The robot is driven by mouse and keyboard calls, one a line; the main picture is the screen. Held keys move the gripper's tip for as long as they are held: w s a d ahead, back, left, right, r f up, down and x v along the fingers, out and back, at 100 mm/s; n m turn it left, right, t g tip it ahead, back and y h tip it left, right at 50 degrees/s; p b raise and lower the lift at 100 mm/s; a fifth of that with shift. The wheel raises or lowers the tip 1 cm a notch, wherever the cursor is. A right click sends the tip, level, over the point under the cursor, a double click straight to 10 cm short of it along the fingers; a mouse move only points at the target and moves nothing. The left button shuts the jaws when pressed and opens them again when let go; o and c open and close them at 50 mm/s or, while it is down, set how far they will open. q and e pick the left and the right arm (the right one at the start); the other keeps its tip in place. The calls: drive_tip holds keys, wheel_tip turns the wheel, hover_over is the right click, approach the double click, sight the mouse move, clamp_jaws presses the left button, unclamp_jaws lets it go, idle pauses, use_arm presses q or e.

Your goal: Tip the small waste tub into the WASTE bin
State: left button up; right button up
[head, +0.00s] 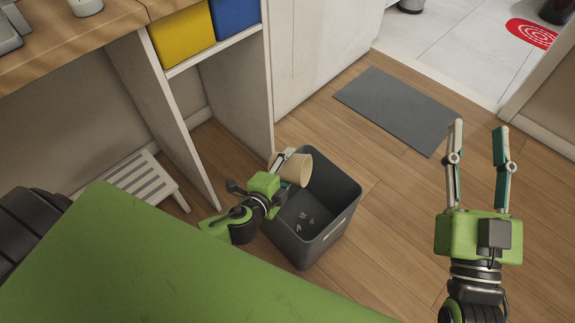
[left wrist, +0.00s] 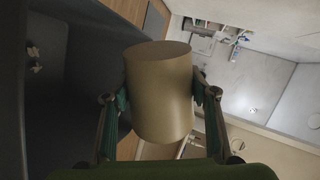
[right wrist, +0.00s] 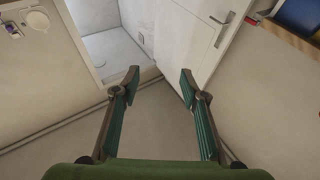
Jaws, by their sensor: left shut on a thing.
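The small waste tub (head: 297,169) is a plain tan cup shape. My left gripper (head: 284,163) is shut on it and holds it over the back left part of the bin's opening, tilted on its side. In the left wrist view the tub (left wrist: 160,95) sits between both fingers; its inside is hidden there. The WASTE bin (head: 335,222) is dark grey and square, standing on the floor, with several small grey scraps (head: 305,221) at its bottom. Any label on it is too small to read. My right gripper (head: 478,145) is open and empty, right of the bin.
A wooden counter (head: 80,45) with a white side panel stands at the left, with a yellow box (head: 182,38) and a blue box (head: 235,15) on its shelf. A white slatted stool (head: 145,178) is under it. A grey mat (head: 397,108) lies behind the bin. Floor right of the bin is clear.

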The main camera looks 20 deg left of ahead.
use_arm(q)
drive_tip(key=shift+r+p, duration=0.2)
drive_tip(key=shift+p, duration=0.15)
drive_tip(key=shift+d+m, duration=0.1)
drive_tip(key=shift+m, duration=0.2)
use_arm(e)
wheel_tip(320, 180, down, 6)
drive_tip(key=w+g+h, duration=0.1)
drive_tip(key=g, duration=0.2)
drive_tip(key=shift+d, duration=0.2)
drive_tip(key=shift+w, duration=0.1)
idle(2.5)
